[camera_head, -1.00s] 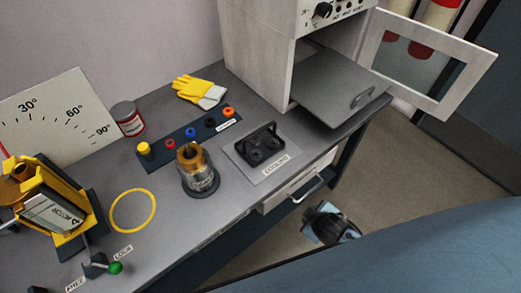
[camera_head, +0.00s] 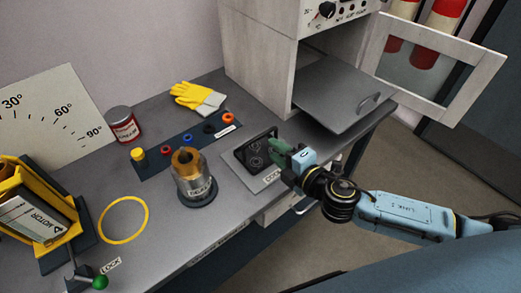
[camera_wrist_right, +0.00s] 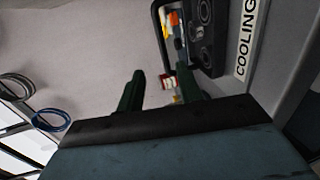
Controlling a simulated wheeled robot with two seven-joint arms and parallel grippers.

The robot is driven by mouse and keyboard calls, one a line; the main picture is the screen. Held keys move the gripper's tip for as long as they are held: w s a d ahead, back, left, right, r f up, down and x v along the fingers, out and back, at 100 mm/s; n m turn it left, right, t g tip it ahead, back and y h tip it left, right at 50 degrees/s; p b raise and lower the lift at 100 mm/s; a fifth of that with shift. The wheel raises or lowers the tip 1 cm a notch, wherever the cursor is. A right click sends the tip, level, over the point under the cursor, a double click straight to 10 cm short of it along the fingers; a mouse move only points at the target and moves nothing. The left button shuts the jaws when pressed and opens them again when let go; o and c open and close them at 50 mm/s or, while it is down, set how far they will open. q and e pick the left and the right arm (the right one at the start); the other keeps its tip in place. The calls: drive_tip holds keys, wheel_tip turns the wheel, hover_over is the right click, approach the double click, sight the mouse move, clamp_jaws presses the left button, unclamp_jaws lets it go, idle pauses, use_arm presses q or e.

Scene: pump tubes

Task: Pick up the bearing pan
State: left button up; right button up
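The bearing pan (camera_head: 256,152) is a black tray holding round bearings. It rests on the light plate marked COOLING, on the bench front below the oven. In the right wrist view the pan (camera_wrist_right: 206,45) is at the top, and its black handle (camera_wrist_right: 157,30) lies ahead of the gap between my fingers. My right gripper (camera_head: 287,152) is at the pan's right side and hides part of it in the head view. Its two green fingers (camera_wrist_right: 159,85) are apart with nothing held between them. Whether they touch the pan cannot be told. My left gripper is not in view.
The oven (camera_head: 262,55) has its door (camera_head: 440,110) open and a grey shelf (camera_head: 335,95) out.

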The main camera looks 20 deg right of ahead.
sight(258, 139)
drive_tip(key=x, duration=0.5)
drive_tip(key=shift+w, duration=0.15)
drive_tip(key=shift+f+b+x, duration=0.2)
drive_tip(key=shift+b+x, duration=0.15)
drive_tip(key=shift+x, duration=1.1)
drive_tip(key=shift+f+b+x, duration=0.2)
drive_tip(key=shift+b+x, duration=0.1)
drive_tip(key=shift+x, duration=1.15)
clamp_jaws()
drive_tip(key=shift+a+r, duration=0.1)
